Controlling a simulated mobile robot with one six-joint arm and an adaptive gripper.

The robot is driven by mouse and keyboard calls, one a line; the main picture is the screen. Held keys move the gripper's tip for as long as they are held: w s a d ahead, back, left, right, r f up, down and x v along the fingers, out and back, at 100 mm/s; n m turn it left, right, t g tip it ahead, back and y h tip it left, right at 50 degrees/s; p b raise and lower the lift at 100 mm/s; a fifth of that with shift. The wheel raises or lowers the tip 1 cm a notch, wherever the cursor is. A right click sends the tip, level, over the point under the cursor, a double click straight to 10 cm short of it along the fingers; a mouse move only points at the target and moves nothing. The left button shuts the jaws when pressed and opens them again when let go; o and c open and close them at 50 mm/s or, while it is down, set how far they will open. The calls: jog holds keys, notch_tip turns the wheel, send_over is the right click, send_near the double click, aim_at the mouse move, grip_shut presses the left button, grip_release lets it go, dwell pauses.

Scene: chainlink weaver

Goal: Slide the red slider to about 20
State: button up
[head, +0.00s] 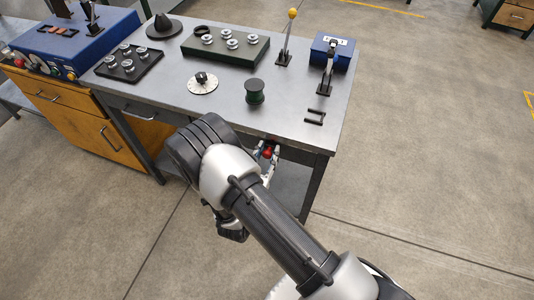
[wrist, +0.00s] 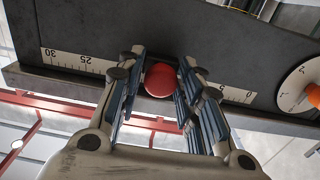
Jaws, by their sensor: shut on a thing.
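The red slider (wrist: 161,80) has a round red knob on a scale strip along the front edge of the bench. My gripper (wrist: 160,72) is shut on the knob, with one finger on each side of it. The scale (wrist: 70,60) reads 30 and 25 left of the gripper and 5 and 0 right of it. The knob is between 25 and 5; the fingers hide the marks there, so its exact value cannot be read. In the head view the red knob (head: 267,153) shows small between my fingers, under the bench's front edge.
An orange-centred dial (wrist: 305,90) is right of the scale in the wrist view.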

grip_shut()
jog(key=shift+s+d+p, duration=0.1)
jog(key=shift+s+d, duration=0.15)
jog(key=shift+d, duration=0.5)
jog(key=shift+s+d+p, duration=0.15)
jog(key=shift+s+d, duration=0.15)
jog(key=shift+d, duration=0.5)
jog(key=shift+s+d+p, duration=0.1)
jog(key=shift+s+d, duration=0.15)
jog(key=shift+d, duration=0.5)
jog(key=shift+a, duration=0.1)
jog(key=o, duration=0.8)
grip_release()
jog(key=shift+o, duration=0.2)
jog(key=v, duration=1.2)
jog(key=shift+w, duration=0.1)
